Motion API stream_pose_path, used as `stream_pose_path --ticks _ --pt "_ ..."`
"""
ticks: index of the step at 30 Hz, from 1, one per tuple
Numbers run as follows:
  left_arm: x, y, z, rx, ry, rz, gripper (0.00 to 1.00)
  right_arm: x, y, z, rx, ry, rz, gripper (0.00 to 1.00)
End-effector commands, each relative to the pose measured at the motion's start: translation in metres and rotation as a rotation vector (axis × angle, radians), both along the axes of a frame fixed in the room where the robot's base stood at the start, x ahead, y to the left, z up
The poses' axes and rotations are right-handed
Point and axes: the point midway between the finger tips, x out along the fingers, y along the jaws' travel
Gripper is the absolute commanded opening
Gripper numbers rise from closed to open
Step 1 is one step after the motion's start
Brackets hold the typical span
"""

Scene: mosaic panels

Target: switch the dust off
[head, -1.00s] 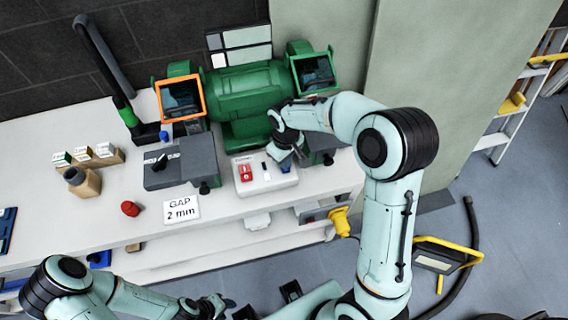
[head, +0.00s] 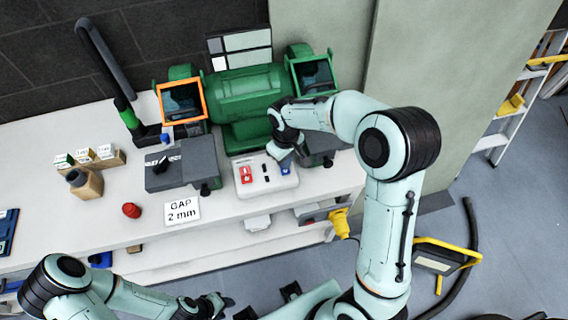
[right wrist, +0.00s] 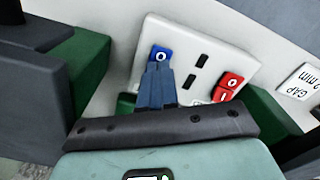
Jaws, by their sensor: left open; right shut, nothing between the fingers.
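A white switch box (head: 245,187) sits at the bench's front edge below the green grinder (head: 250,92). It carries a red rocker (head: 246,175), two small dark windows (head: 266,173) and a blue rocker (head: 285,169). In the right wrist view the blue rocker (right wrist: 161,54) shows a white 0; its lower part is hidden behind my fingers. The red rocker (right wrist: 228,86) shows 0 and 1. My right gripper (head: 287,156) is shut and empty, its tips (right wrist: 158,68) at the blue rocker; I cannot tell whether they touch. My left gripper (head: 222,302) is open, low in front of the bench.
A grey block with a black knob (head: 170,170), a "GAP 2 mm" card (head: 182,211), a red knob-like piece (head: 131,210) and a wooden holder (head: 98,160) stand left on the bench. A yellow work lamp (head: 440,258) lies on the floor at the right.

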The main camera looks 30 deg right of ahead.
Motion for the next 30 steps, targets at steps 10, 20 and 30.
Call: stream_pose_path --ticks 10,20,30 --pt "0.015 0.000 0.020 0.001 -0.018 0.000 0.43 0.001 0.000 0.031 0.001 -0.003 0.000 0.00" --pt "0.025 0.000 0.031 0.000 -0.028 0.000 0.43 0.000 0.000 0.048 0.000 -0.001 0.000 0.00" --pt "0.023 0.000 0.030 0.000 -0.027 0.000 0.43 0.000 0.000 0.047 0.000 0.000 0.000 0.00"
